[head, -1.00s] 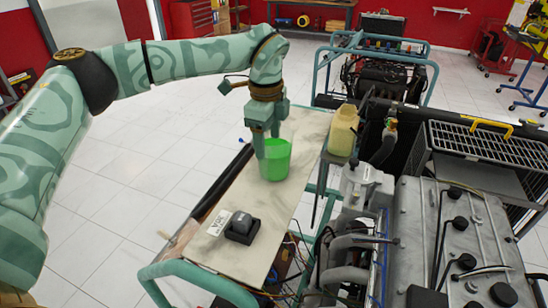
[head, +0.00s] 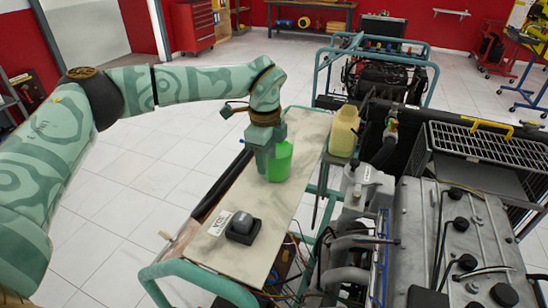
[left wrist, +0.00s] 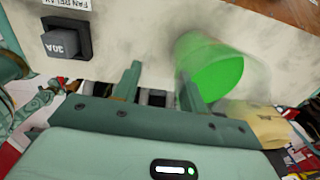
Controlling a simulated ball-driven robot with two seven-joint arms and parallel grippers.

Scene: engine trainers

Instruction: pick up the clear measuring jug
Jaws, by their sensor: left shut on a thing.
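The clear measuring jug (head: 281,161) holds green liquid and is near the middle of the pale bench top (head: 210,262). In the left wrist view the jug (left wrist: 215,75) is right of centre, with see-through walls that are hard to make out. My left gripper (head: 263,168) points down at the jug's left side and hides part of it. In the left wrist view the fingers of my left gripper (left wrist: 160,78) are apart, the right one against the jug's near side. The gripper is shut on the jug; the exact contact is unclear. My right gripper is out of view.
A black relay block (head: 243,227) and a white label (head: 220,223) lie on the near part of the bench top. A yellowish bottle (head: 344,131) stands to the right of the bench. The engine (head: 465,235) and its hoses fill the right side.

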